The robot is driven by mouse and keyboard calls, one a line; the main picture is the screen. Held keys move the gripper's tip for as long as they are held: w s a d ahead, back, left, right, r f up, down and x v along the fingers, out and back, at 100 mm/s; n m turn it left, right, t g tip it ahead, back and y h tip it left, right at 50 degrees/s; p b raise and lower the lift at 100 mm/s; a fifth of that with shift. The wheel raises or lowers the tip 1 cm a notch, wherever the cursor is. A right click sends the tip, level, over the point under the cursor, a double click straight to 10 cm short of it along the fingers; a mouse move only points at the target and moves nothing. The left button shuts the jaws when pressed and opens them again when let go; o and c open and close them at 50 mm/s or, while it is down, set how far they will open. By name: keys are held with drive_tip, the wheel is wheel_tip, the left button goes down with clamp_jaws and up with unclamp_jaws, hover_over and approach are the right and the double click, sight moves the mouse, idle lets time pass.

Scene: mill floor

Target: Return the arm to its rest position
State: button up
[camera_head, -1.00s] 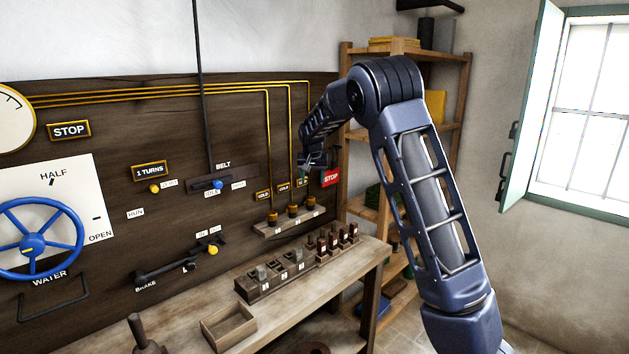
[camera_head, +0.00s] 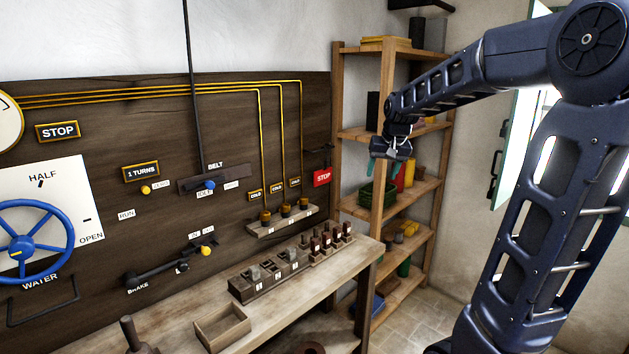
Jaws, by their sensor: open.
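My gripper (camera_head: 390,160) hangs at the end of my dark blue arm, right of the control board and in front of the wooden shelf in the picture. Its jaws look small and point downward; they are open, and I see nothing between them. My arm runs from the lower right up to a large joint at the top right, then reaches left to the gripper. The gripper appears apart from the shelf, though the exact gap cannot be told.
The control board (camera_head: 100,240) carries a blue water wheel (camera_head: 30,240), levers and a red stop sign (camera_head: 322,177). A wooden bench (camera_head: 325,275) holds an empty tray (camera_head: 222,328) and small blocks. The shelf (camera_head: 337,100) holds several items, including a green basket (camera_head: 377,194). A window stands behind my arm.

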drive_tip(key=s+d+f, duration=0.1)
drive_tip(key=s+d, duration=0.1)
drive_tip(key=s, duration=0.6)
drive_tip(key=s+d+f+h, duration=0.1)
drive_tip(key=s+d+f, duration=0.1)
drive_tip(key=s, duration=0.7)
drive_tip(key=s+d+f, duration=0.2)
drive_tip(key=s+d, duration=0.1)
drive_tip(key=s, duration=0.5)
drive_tip(key=shift+s+d+t, duration=0.2)
drive_tip(key=shift+t, duration=0.1)
idle(2.8)
